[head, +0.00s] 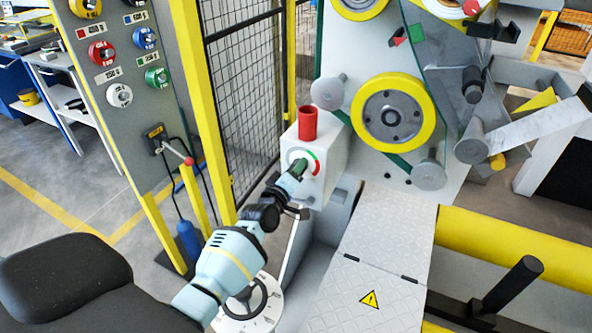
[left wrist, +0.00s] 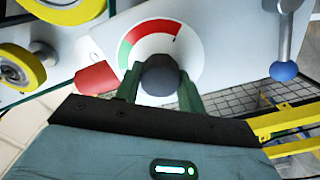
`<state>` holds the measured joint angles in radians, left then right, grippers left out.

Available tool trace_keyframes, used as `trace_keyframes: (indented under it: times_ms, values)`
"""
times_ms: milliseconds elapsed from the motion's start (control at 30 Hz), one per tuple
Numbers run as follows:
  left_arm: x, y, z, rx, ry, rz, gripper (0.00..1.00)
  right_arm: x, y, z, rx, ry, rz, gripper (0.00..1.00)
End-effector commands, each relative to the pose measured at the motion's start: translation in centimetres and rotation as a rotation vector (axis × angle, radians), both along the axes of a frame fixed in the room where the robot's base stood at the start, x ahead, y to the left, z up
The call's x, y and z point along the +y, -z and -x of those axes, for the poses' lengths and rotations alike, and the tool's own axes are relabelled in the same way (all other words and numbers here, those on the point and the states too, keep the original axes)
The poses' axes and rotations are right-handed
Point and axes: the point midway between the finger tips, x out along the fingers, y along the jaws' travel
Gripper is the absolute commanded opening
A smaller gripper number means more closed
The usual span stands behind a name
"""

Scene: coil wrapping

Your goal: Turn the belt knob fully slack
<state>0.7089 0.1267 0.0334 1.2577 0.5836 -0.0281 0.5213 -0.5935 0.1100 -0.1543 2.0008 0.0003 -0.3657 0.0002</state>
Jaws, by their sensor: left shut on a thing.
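The belt knob (left wrist: 160,74) is a dark round knob at the centre of a white dial (left wrist: 178,29) with a green and red scale, in the left wrist view. In the head view the dial (head: 313,158) is on the front of a white box (head: 333,148). My left gripper (head: 295,173) reaches the dial, and its green fingers hide most of the knob there. In the left wrist view my left gripper (left wrist: 160,88) has one finger on each side of the knob and is shut on it. My right gripper is in neither view.
A red cylinder (head: 308,123) stands on top of the box. Yellow-rimmed rollers (head: 393,113) are to the right, with a grey tread-plate cover (head: 378,262) below. A panel of coloured knobs (head: 119,95) and a black mesh fence (head: 243,85) are to the left.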

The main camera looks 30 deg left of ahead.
Motion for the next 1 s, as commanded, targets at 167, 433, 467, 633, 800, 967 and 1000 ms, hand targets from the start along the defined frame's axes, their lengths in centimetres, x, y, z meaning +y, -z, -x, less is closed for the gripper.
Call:
trace_keyframes:
  times_ms: [167, 433, 467, 633, 800, 967, 1000]
  values:
    - [-0.1, 0.1, 0.0, 0.001, 0.000, 0.004, 0.52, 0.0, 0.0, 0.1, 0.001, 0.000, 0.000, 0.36]
    - [0.0, 0.0, 0.0, 0.000, 0.001, 0.001, 0.61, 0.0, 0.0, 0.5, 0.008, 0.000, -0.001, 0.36]
    - [0.0, 0.0, 0.0, 0.000, 0.001, 0.001, 0.61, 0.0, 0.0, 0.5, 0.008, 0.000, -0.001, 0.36]
    - [-0.1, 0.0, 0.6, 0.000, 0.001, 0.001, 0.61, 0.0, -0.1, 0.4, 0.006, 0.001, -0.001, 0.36]
    - [-0.2, -0.1, 2.8, -0.001, 0.001, 0.002, 0.61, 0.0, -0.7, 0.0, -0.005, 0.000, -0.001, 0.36]
    - [-0.4, -0.1, 5.1, 0.000, 0.001, 0.002, 0.61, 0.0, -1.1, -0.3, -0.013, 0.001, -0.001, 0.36]
    - [-0.4, -0.1, 5.6, 0.000, 0.001, 0.001, 0.61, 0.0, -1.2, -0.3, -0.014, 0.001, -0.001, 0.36]
